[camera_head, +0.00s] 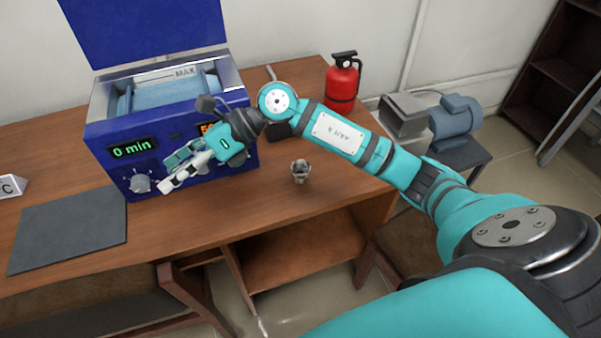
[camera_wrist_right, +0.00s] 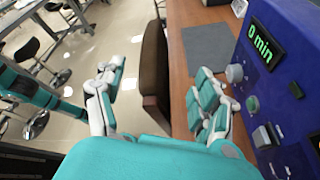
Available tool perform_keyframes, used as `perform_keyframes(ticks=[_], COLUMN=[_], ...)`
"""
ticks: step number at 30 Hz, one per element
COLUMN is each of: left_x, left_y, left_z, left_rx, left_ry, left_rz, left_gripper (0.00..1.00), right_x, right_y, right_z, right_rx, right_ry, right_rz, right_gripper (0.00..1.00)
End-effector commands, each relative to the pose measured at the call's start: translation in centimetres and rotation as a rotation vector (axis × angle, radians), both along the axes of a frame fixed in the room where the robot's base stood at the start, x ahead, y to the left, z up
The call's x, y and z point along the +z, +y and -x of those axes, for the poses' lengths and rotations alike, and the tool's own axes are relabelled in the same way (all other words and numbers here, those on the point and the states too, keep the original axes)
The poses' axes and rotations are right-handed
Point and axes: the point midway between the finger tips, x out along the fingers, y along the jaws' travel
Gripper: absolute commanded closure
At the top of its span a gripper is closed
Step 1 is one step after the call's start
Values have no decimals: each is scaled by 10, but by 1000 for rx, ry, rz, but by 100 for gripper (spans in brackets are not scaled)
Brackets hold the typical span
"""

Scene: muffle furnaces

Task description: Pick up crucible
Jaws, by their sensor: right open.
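The crucible (camera_head: 300,171) is a small grey metallic cup standing upright on the wooden table (camera_head: 265,200), near its front edge. My right gripper (camera_head: 168,178) is in front of the blue device at the left, well to the left of the crucible and apart from it. In the right wrist view the right gripper (camera_wrist_right: 155,100) shows its two fingers spread wide with nothing between them. The crucible does not show in the right wrist view. My left gripper is not in view.
A blue device (camera_head: 105,140) with an open lid and a "0 min" display stands close behind my right gripper. A dark grey mat (camera_head: 70,230) lies at the left. A red extinguisher (camera_head: 343,82) stands at the back right. Bare table surrounds the crucible.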

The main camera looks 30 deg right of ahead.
Motion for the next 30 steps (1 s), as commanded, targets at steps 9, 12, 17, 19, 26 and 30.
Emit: perform_keyframes(ticks=[9,12,17,19,26,30], left_x=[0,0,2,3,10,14], left_y=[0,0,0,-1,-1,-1], left_z=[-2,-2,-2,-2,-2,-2], left_rx=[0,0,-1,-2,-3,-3], left_ry=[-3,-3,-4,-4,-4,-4], left_rz=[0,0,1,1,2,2], left_gripper=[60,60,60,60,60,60], right_x=[-32,-22,-24,-37,-87,-115], right_y=[-214,-253,-275,-276,-275,-274], right_z=[-33,-29,-25,-24,-23,-23], right_rx=[53,36,28,30,31,30], right_ry=[53,111,154,158,156,156], right_rz=[976,1107,1180,1183,1178,1178], right_gripper=[28,28,28,28,28,28])
